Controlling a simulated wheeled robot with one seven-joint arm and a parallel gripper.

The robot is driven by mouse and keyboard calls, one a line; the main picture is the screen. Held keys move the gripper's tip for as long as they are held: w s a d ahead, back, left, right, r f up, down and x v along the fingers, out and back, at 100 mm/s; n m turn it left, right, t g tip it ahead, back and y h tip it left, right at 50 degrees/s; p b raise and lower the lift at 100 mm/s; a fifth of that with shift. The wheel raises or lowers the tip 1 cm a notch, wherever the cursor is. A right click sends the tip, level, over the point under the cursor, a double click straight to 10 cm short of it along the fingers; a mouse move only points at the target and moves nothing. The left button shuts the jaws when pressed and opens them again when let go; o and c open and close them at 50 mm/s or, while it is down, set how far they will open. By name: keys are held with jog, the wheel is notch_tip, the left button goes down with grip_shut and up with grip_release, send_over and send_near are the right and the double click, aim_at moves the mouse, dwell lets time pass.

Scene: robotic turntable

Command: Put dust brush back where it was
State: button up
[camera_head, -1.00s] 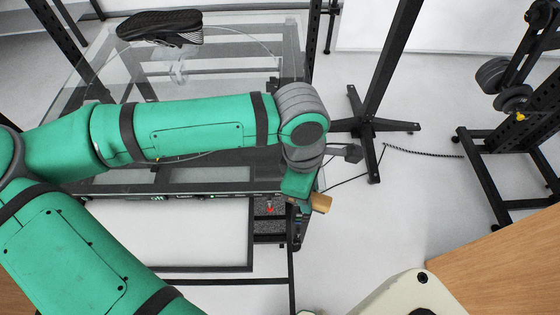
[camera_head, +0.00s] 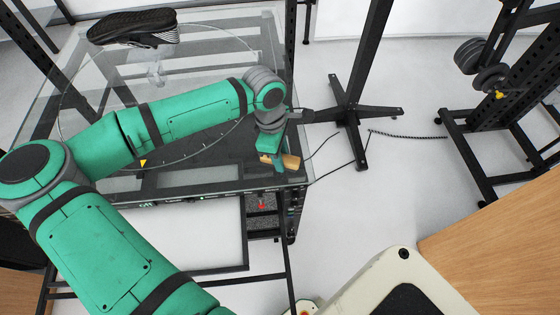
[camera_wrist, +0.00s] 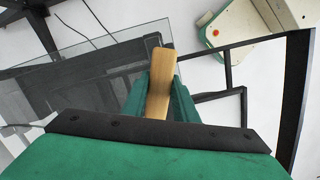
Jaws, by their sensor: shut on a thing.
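The dust brush shows as a light wooden handle (camera_wrist: 160,85) between the two green fingers in the wrist view. Its wooden end also shows in the head view (camera_head: 291,162). My gripper (camera_wrist: 158,92) is shut on this handle; in the head view my gripper (camera_head: 273,156) is over the near right corner of the glass-topped turntable frame (camera_head: 220,187). The brush's bristles are hidden. I cannot tell whether the brush touches the glass.
A black shoe (camera_head: 133,28) stands on a clear support at the turntable's far left. A black stand with a splayed foot (camera_head: 352,112) is to the right. A dumbbell rack (camera_head: 500,120) stands farther right. A wooden surface (camera_head: 500,255) is at lower right.

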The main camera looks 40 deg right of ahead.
jog(key=shift+w+d+f, duration=0.15)
jog(key=shift+w+f, duration=0.15)
jog(key=shift+f, duration=0.1)
jog(key=shift+w+d+f, duration=0.1)
jog(key=shift+w+f, duration=0.1)
jog(key=shift+f, duration=1.5)
jog(key=shift+f, duration=0.15)
jog(key=o, duration=1)
jog(key=shift+c, duration=0.2)
jog(key=r, duration=0.4)
jog(key=w+r, duration=0.1)
jog(key=r, duration=0.3)
jog(key=a+r, duration=0.1)
jog(key=r, duration=0.3)
jog(key=shift+w+r, duration=0.1)
jog(key=shift+w, duration=0.1)
